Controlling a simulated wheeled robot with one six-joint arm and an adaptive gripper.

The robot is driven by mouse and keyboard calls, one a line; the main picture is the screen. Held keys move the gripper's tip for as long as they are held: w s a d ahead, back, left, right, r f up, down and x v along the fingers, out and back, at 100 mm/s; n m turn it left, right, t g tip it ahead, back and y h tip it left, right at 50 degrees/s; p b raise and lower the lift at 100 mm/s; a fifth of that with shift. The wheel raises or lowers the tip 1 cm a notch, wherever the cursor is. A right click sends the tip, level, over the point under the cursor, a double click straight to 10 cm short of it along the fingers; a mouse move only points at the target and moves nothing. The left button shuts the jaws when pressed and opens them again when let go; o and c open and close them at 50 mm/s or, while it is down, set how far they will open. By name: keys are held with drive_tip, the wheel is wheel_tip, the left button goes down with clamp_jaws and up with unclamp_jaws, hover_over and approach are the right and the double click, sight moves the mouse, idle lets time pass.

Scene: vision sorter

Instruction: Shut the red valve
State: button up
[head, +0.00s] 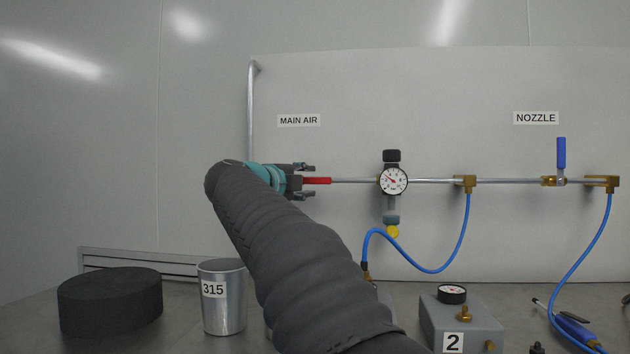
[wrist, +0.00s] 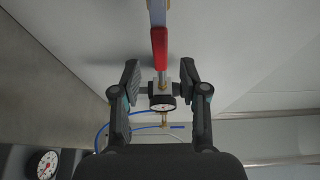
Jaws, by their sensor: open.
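The red valve handle (head: 319,181) shows below the MAIN AIR label on the wall panel. It lies level, in line with the silver pipe. In the wrist view the red handle (wrist: 159,48) runs up the picture between the open fingers of my gripper (wrist: 160,72), with a gap on each side. I see neither finger touching it.
Right along the pipe are a pressure gauge (head: 393,180) and an upright blue NOZZLE handle (head: 561,153). Blue hoses (head: 440,268) hang below. On the bench stand a black round block (head: 110,302), a metal cup (head: 222,310) marked 315 and a grey box (head: 460,325) marked 2.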

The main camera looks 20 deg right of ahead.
sight(317, 181)
drive_tip(key=shift+x, duration=2.15)
clamp_jaws()
